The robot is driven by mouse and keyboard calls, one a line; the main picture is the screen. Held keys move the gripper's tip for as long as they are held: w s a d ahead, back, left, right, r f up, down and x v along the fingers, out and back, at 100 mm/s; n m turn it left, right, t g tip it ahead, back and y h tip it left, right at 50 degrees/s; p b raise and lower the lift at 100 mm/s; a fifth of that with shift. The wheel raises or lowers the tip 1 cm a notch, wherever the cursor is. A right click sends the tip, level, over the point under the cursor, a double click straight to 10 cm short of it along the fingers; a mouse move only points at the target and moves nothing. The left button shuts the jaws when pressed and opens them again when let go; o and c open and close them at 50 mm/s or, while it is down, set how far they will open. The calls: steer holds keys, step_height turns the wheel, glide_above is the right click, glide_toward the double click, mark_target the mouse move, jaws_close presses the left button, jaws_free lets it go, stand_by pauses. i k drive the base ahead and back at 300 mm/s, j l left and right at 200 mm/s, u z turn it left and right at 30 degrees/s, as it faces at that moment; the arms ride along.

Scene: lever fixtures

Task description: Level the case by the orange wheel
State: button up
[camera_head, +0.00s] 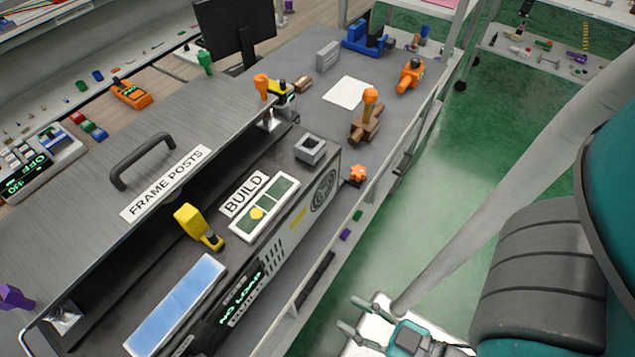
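The case (322,170) is a grey box on the bench, with a BUILD label, a vented side and a dark display reading "NO LOAD". The orange wheel (358,174) is a small lobed knob low at the case's far right corner. A white-framed green vial panel (268,206) with a yellow round mark lies on top; I cannot tell whether it reads level. My gripper (346,311) is at the bottom centre, over the floor beside the bench. Its two grey fingers are apart with nothing between them. It is well short of the wheel.
A grey shelf marked FRAME POSTS (205,120) with a dark handle overhangs the case's left side. A yellow lever (198,226) stands beside the panel. A brown fixture with an orange knob (370,95) stands behind. The green floor (440,220) right of the bench is clear.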

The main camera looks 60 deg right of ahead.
mark_target(357, 173)
steer(key=j+z, duration=0.15)
steer(key=z, duration=1.75)
steer(key=k+j+z, duration=0.1)
steer(key=k+z, duration=0.25)
steer(key=k, duration=0.15)
